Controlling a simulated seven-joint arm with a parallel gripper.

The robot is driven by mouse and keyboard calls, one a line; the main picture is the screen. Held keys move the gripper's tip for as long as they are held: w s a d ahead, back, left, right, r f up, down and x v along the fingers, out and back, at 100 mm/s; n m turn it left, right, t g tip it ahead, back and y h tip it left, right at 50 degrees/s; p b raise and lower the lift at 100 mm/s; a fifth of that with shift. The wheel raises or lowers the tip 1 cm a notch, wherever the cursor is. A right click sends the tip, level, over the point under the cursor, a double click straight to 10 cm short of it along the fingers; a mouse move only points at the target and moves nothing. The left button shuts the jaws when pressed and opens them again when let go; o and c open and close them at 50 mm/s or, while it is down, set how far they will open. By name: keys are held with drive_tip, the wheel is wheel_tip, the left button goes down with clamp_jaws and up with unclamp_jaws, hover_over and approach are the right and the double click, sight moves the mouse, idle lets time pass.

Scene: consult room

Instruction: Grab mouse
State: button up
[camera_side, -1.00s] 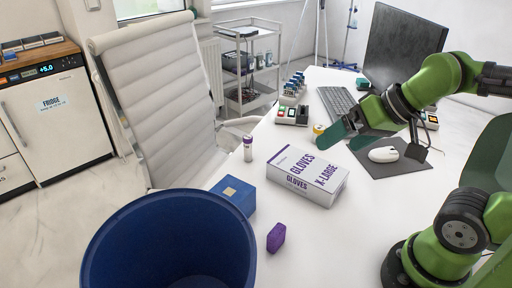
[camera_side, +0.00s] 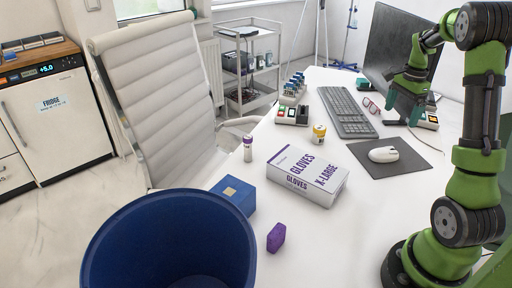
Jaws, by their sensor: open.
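The white mouse (camera_side: 383,154) lies on the dark mouse pad (camera_side: 408,160) on the right part of the white desk. My gripper (camera_side: 402,112) is above the desk, up and to the right of the mouse in the picture, in front of the monitor's lower part. It points downward with its teal fingers and appears apart from the mouse. It is open, and I see nothing held in it.
A purple block (camera_side: 276,237), blue box (camera_side: 233,195) and blue bin (camera_side: 170,240) are nearer.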

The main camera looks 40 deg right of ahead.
drive_tip(key=d+m, duration=0.2)
hover_over(388, 152)
drive_tip(key=shift+m, duration=0.3)
drive_tip(key=f, duration=1)
drive_tip(key=shift+s+d, duration=0.1)
drive_tip(key=shift+d, duration=0.25)
drive_tip(key=shift+a+f, duration=0.15)
drive_tip(key=shift+f, duration=1.25)
drive_tip(key=shift+a+f, duration=0.15)
drive_tip(key=shift+f, duration=1.25)
drive_tip(key=c, duration=1.5)
drive_tip(key=shift+r, duration=0.15)
